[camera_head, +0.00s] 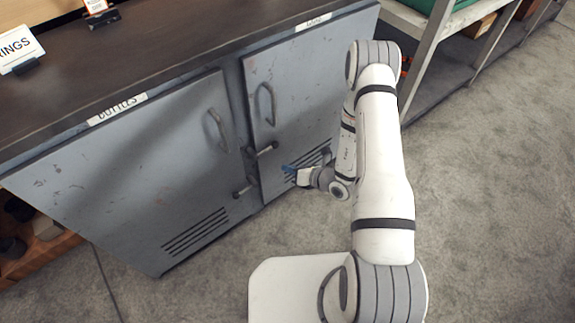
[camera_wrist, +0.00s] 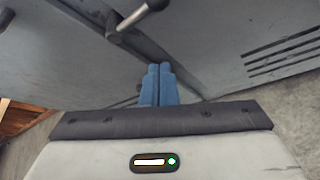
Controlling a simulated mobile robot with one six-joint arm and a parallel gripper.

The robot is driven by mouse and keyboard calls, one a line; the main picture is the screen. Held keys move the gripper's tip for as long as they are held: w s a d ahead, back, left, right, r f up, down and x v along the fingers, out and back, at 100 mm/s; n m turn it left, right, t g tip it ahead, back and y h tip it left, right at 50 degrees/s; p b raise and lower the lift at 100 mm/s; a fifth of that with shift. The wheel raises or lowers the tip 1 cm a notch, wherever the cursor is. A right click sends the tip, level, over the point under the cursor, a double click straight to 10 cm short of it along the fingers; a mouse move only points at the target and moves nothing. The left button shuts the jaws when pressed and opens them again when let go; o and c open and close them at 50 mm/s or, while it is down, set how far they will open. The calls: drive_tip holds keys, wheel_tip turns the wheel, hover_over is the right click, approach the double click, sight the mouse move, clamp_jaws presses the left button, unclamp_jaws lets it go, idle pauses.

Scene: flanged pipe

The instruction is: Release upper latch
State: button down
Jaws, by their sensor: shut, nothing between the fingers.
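The grey cabinet has two shut doors with latches at the seam between them. The upper latch (camera_head: 262,151) is a short dark bar with a rounded grip, lying across the seam below the door handles. The lower latch (camera_head: 244,188) sits further down the seam, tilted. In the wrist view a latch bar (camera_wrist: 140,16) shows at the top, beyond my fingers and apart from them; it appears to be the upper one. My gripper (camera_head: 288,169) is right of and below the upper latch, near the right door. Its blue fingers (camera_wrist: 158,72) are together and empty.
The left door (camera_head: 150,150) and right door (camera_head: 300,85) each have a loop handle and vent slots. An open shelf frame (camera_head: 430,50) stands at the right, beyond my arm. The carpet floor (camera_head: 480,200) is clear on the right.

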drive_tip(key=w+a, duration=0.2)
drive_tip(key=w+a+f, duration=0.1)
drive_tip(key=w+a, duration=0.1)
drive_tip(key=w, duration=0.1)
drive_tip(key=shift+w+a+f+b, duration=0.1)
drive_tip(key=shift+w+a+b, duration=0.25)
drive_tip(key=shift+b, duration=0.05)
drive_tip(key=shift+w+d+r, duration=0.3)
drive_tip(key=shift+r, duration=0.35)
